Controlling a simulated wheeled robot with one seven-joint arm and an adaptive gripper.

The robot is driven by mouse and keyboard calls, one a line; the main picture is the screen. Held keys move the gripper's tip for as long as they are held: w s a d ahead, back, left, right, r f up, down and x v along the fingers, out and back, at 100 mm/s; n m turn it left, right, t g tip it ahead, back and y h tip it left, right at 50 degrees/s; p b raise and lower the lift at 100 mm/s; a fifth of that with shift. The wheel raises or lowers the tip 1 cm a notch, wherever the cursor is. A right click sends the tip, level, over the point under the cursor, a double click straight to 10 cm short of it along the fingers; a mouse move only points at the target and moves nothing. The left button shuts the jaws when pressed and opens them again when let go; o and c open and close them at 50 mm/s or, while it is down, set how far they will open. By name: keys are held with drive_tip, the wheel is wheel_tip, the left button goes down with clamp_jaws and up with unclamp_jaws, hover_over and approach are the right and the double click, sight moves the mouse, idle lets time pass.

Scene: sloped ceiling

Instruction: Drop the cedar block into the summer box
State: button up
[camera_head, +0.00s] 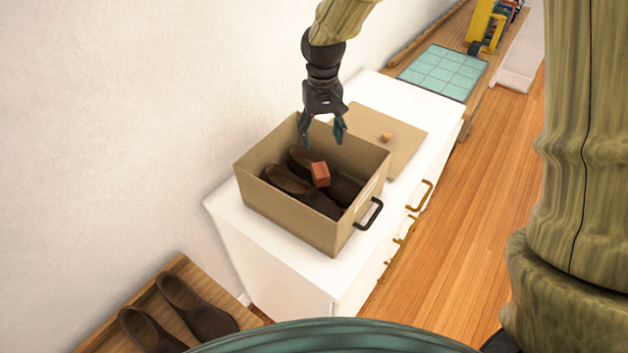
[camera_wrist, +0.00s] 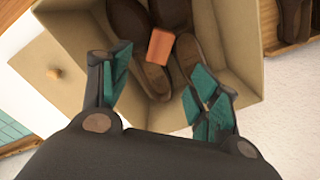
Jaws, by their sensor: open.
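A reddish-brown cedar block (camera_head: 320,174) is inside the tan summer box (camera_head: 290,224), among dark brown shoes (camera_head: 288,185). It appears to rest on or against the shoes. The box stands open on a white cabinet. My gripper (camera_head: 322,140) is above the box, open and empty, with its teal fingertips apart. In the wrist view the block (camera_wrist: 160,46) shows beyond and between the open fingers (camera_wrist: 158,88). I see a gap between fingers and block in the head view.
A tan lid (camera_head: 407,140) with a round knob lies on the white cabinet (camera_head: 280,265) behind the box. A teal tiled mat (camera_head: 443,72) is farther back. Another pair of brown shoes (camera_head: 197,307) sits on a low wooden bench (camera_head: 180,268). A wall runs along the left.

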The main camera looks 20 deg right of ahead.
wheel_tip(320, 180, up, 12)
drive_tip(key=shift+f, duration=0.2)
idle(0.6)
